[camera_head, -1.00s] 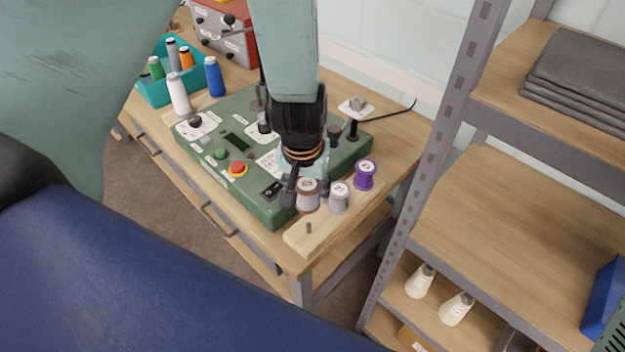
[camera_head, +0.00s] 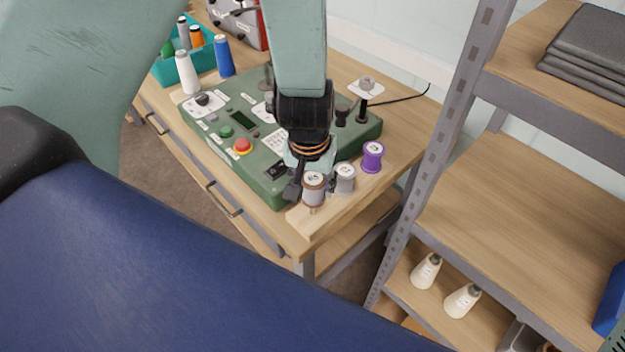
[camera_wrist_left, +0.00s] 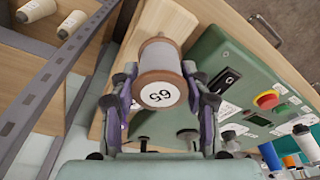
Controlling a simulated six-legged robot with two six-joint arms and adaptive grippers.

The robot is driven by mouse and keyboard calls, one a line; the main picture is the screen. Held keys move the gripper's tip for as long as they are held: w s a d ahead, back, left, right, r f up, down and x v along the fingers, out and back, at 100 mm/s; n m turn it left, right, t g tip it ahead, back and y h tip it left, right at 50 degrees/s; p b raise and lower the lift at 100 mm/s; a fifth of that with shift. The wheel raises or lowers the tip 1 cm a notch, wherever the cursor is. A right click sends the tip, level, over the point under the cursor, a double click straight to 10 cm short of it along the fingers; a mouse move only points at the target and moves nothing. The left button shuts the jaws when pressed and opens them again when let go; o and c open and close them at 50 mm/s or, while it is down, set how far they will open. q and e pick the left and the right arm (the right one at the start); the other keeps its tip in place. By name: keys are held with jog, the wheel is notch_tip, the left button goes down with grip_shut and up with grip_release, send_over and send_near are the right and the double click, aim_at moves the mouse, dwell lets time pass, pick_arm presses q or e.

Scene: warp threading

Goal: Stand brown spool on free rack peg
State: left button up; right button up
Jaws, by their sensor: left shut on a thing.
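The brown spool (camera_head: 314,190) has a greyish winding, brown flanges and a round white label. It is upright at the front end of the pale wooden rack (camera_head: 325,215). My left gripper (camera_head: 311,183) is shut around it; in the left wrist view the fingers (camera_wrist_left: 160,88) flank the spool (camera_wrist_left: 162,55), whose label reads 65. A short bit of the front peg (camera_head: 312,210) shows just under the spool. Whether the peg has entered the spool's bore, I cannot tell. A grey spool (camera_head: 345,180) and a purple spool (camera_head: 373,157) stand behind on the rack.
The green control box (camera_head: 225,145) with a red button (camera_head: 243,147) lies left of the rack. A teal bin (camera_head: 170,72) of thread cones is at the back left. A metal-framed shelf (camera_head: 400,230) rises on the right.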

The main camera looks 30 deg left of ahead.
pick_arm(q)
jog(key=shift+f, duration=0.5)
jog(key=shift+s+a+f+b, duration=0.1)
jog(key=shift+a+f+b, duration=0.05)
jog(key=shift+f+b, duration=0.35)
jog(key=shift+s+a+f+b, duration=0.1)
jog(key=shift+f+b, duration=0.2)
jog(key=shift+b, duration=0.3)
jog(key=shift+w+d+f+b, duration=0.15)
jog(key=shift+d+f+b, duration=0.1)
jog(key=shift+f+b, duration=0.55)
jog(key=shift+a+r, duration=0.1)
jog(key=shift+a, duration=0.1)
jog(key=shift+d+f, duration=0.15)
jog(key=shift+f, duration=0.05)
jog(key=shift+f+b, duration=0.25)
jog(key=shift+b, duration=0.15)
jog(key=shift+f, duration=0.3)
